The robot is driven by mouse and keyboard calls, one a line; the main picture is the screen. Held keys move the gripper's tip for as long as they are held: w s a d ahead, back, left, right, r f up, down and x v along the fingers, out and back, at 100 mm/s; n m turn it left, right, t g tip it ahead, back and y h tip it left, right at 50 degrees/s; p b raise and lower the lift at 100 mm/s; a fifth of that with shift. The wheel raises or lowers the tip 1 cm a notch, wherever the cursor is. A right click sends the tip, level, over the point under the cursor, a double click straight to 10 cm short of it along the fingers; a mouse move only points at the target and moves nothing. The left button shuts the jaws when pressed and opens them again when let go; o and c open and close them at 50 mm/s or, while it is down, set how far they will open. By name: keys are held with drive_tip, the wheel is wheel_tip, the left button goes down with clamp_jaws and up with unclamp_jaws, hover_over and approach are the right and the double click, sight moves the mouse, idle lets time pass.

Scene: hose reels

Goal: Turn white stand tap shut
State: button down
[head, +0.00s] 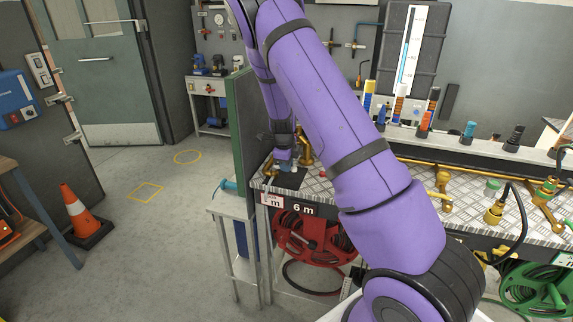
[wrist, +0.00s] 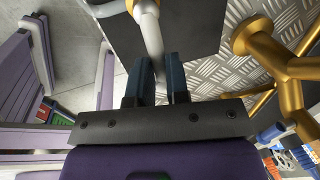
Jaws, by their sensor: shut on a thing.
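My gripper (wrist: 159,70) is in the wrist view with its two dark blue fingers on either side of a pale, off-white lever (wrist: 153,38). I take the lever for the handle of the white stand tap. A bit of brass (wrist: 130,5) shows at its far end, at the top edge. The rest of the tap is cut off or hidden. In the head view my gripper (head: 287,164) is low over the left end of the bench, among brass fittings, and my arm and fingers hide the lever there.
A brass pipe fitting (wrist: 265,50) stands close right of my fingers. The metal-plate bench (head: 415,180) carries more brass taps (head: 444,192) to the right. A red hose reel (head: 310,238) hangs below. A green panel (head: 242,125) stands just left. The floor at left is clear around an orange cone (head: 82,213).

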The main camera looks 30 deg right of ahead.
drive_tip(key=shift+d, duration=0.15)
drive_tip(key=c, duration=1.1)
unclamp_jaws()
wheel_tip(320, 180, up, 11)
drive_tip(key=s+a, duration=0.1)
drive_tip(key=shift+s+a+f, duration=0.2)
drive_tip(key=shift+a, duration=0.2)
